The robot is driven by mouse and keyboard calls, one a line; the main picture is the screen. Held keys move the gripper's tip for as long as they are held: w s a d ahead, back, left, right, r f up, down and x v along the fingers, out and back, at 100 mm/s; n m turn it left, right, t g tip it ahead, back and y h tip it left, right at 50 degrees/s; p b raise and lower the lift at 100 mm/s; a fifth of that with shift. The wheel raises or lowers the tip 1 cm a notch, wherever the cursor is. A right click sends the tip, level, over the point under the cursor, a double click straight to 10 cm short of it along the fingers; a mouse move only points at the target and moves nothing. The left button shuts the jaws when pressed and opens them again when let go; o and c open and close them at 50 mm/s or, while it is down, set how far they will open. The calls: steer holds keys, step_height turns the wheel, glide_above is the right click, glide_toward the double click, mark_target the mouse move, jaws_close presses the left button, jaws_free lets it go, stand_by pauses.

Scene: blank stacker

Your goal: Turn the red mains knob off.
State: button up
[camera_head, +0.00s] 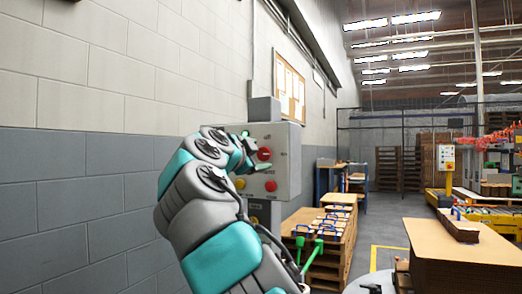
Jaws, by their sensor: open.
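A grey control box (287,165) stands in front of the wall near the middle of the picture. A round red knob (264,154) sits on the upper part of its front face. A smaller red button (271,186) and a yellow button (240,184) sit lower on the same face. My gripper (246,148) is open at the box's front, just left of the red knob. It looks close to the knob, but I cannot tell whether they touch. My teal and grey arm hides the box's left part. The knob's setting is too small to read.
A block wall (75,180) runs close along the left. Wooden crates (325,240) with blue- and green-handled items stand right of the box. A brown-topped table (460,245) is at the front right. A bare floor strip (390,222) lies between them.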

mark_target(265, 154)
steer(key=shift+p+x, duration=0.3)
steer(key=shift+x, duration=1)
steer(key=shift+c, duration=0.4)
steer(key=shift+f, duration=0.1)
jaws_close()
